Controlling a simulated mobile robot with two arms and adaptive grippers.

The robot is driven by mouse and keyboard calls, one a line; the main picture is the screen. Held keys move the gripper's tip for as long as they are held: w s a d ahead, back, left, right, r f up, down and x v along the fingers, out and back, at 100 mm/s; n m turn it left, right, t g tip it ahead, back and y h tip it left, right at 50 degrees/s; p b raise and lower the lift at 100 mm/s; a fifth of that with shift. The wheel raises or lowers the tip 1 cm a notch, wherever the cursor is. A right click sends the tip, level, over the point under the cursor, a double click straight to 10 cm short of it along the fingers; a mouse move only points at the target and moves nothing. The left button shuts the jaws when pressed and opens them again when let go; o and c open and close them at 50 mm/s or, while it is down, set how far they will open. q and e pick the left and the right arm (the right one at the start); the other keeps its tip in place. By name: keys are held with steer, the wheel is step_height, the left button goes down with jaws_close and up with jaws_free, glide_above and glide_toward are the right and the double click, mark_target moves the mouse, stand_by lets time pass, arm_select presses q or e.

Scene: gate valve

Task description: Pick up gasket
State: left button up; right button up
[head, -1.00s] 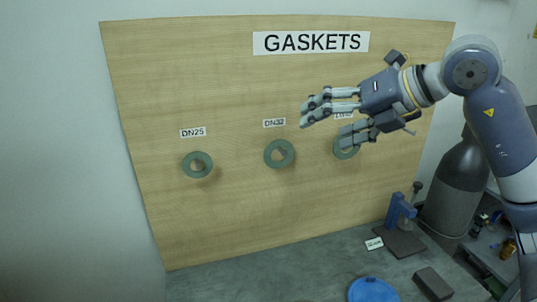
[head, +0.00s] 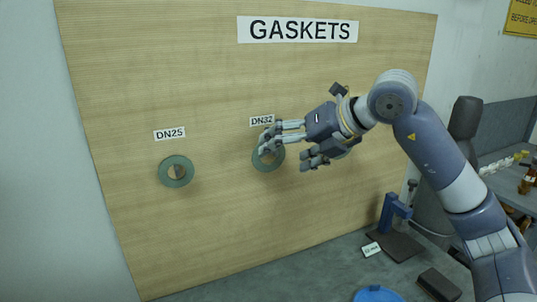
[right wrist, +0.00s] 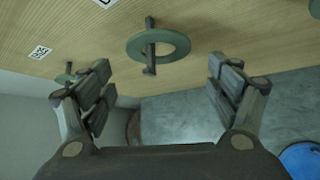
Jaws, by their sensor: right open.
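Green ring gaskets hang on pegs on the wooden board (head: 215,230). The DN25 gasket (head: 163,174) hangs at left and the DN32 gasket (head: 267,168) in the middle. A third gasket is mostly hidden behind my right gripper (head: 287,150). That gripper is open and empty, with its fingers in front of the DN32 gasket and covering part of it. In the right wrist view, a gasket (right wrist: 182,45) hangs on its peg just beyond and above the gap between the open fingers (right wrist: 160,80). No contact shows there. My left gripper is not in view.
Below the board is a grey bench with a blue round object (head: 378,294), a dark block (head: 439,284) and a blue stand (head: 394,212) on a dark base. A dark grey cylinder (head: 464,125) stands at right. The board's lower part is clear.

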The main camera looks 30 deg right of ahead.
steer(key=p+x, duration=0.2)
steer(key=x, duration=0.4)
steer(key=shift+w, duration=0.15)
steer(key=shift+r, duration=0.1)
steer(key=c, duration=1)
